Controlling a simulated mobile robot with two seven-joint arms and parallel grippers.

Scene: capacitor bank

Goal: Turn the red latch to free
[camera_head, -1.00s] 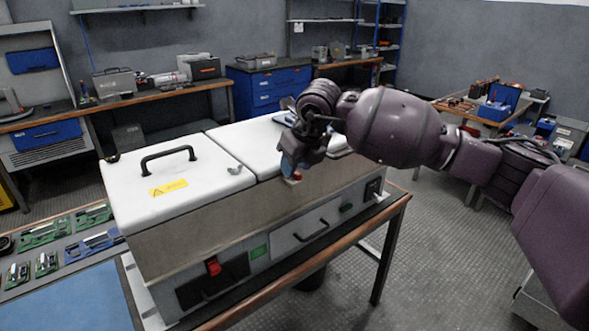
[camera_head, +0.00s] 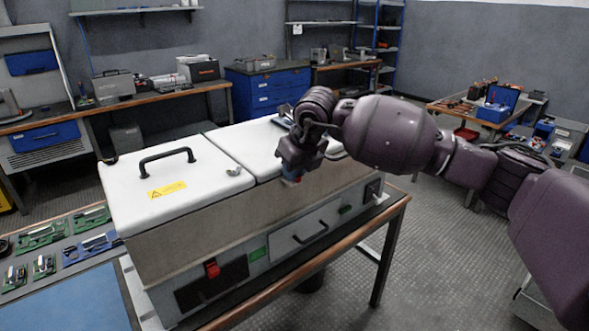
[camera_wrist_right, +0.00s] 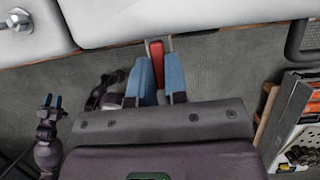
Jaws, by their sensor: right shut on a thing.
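The red latch (camera_wrist_right: 156,58) sits at the front edge of the white-lidded cabinet (camera_head: 160,262). In the wrist view it stands upright between the two blue fingers of my right gripper (camera_wrist_right: 160,76), which is shut on it.
The left lid has a black handle (camera_head: 167,157) and a wing nut (camera_head: 234,171). A red switch (camera_head: 212,268) is on the front panel. The cabinet stands on a wood-edged table (camera_head: 376,243). A bench with circuit boards (camera_head: 45,236) is at left.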

